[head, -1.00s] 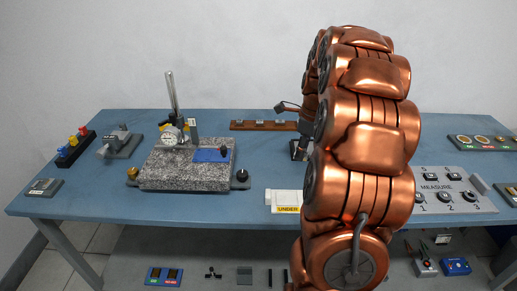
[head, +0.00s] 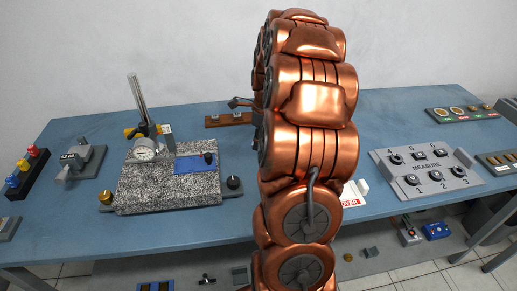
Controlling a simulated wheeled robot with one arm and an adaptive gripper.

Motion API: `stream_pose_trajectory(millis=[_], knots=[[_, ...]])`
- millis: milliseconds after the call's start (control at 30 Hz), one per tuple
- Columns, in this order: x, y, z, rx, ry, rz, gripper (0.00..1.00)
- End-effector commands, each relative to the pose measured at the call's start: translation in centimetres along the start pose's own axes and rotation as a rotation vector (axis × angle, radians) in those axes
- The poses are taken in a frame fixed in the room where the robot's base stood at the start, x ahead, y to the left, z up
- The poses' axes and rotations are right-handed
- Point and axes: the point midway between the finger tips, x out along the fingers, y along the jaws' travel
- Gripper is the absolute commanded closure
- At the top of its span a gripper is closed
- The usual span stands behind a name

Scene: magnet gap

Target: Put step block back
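I cannot pick out the step block with certainty. A brown rack (head: 222,120) with small grey pieces lies at the back of the blue table, partly hidden by my arm. A granite plate (head: 165,197) stands at the left of the table, with a dial gauge (head: 145,150) on a stand.
A grey MEASURE panel (head: 428,170) with numbered buttons is at the right. A grey clamp-like device (head: 80,160) and a rack of coloured knobs (head: 25,174) stand at the left. A tray with round pieces (head: 462,112) is at the back right.

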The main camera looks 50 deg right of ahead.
Motion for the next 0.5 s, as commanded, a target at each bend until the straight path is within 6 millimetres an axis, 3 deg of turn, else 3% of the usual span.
stream_pose_trajectory(millis=[400,500], knots=[[4.3,0.0,-0.6,0.002,0.0,0.003,1.0],[4.5,-0.1,-0.6,0.002,0.0,0.0,1.0]])
